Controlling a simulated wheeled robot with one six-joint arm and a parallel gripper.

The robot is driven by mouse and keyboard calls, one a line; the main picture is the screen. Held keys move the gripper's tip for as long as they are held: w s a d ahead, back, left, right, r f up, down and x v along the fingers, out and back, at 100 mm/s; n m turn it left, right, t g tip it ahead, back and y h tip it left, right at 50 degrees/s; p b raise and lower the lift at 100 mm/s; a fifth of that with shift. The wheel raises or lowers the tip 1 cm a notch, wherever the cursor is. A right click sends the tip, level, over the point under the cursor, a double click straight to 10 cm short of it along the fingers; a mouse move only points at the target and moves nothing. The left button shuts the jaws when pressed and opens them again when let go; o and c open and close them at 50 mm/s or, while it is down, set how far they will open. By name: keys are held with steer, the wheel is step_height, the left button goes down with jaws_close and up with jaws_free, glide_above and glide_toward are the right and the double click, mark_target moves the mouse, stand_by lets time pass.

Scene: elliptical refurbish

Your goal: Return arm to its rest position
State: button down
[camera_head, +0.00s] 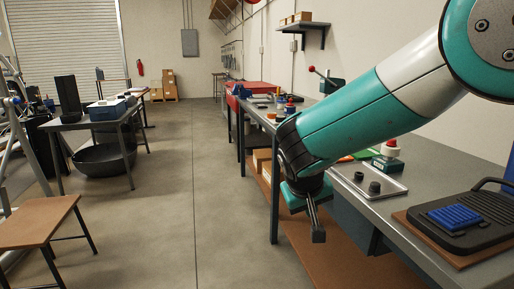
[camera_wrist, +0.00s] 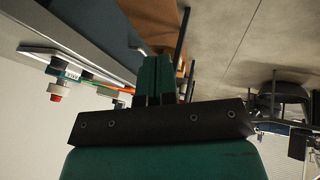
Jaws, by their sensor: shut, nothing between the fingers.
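My arm, teal and white, reaches from the upper right down to the middle in the head view. My gripper (camera_head: 318,236) hangs at its end, pointing down, beside the front edge of the right-hand workbench (camera_head: 428,258). It holds nothing. In the wrist view my gripper (camera_wrist: 157,75) shows as green fingers close together beyond a dark bracket, with bench and floor behind them. The part of the bench behind my arm is hidden in the head view.
On the bench are a metal tray (camera_head: 396,189) with two dark knobs, a red-topped device (camera_head: 389,158), and a black case (camera_head: 490,207) with a blue block (camera_head: 454,217). A wooden stool (camera_head: 38,221) and a table (camera_head: 72,122) stand left. The middle floor (camera_head: 180,190) is clear.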

steer(key=s+d+r+n+g+y+p, duration=0.1)
steer(key=s+r+p, duration=0.3)
steer(key=s, duration=0.5)
steer(key=s+d+r+n+g+y+p, duration=0.1)
steer(key=s+r+n+g+y+p, duration=0.1)
steer(key=s+r, duration=0.7)
steer(key=s+d+r+n+g+y+p, duration=0.1)
steer(key=s+r+y+p, duration=0.3)
steer(key=s, duration=0.7)
step_height(320, 180, up, 2)
steer(key=shift+r+n+g+p, duration=0.15)
steer(key=shift+n+g+p, duration=0.15)
steer(key=shift+g+p, duration=0.5)
steer(key=shift+d, duration=0.1)
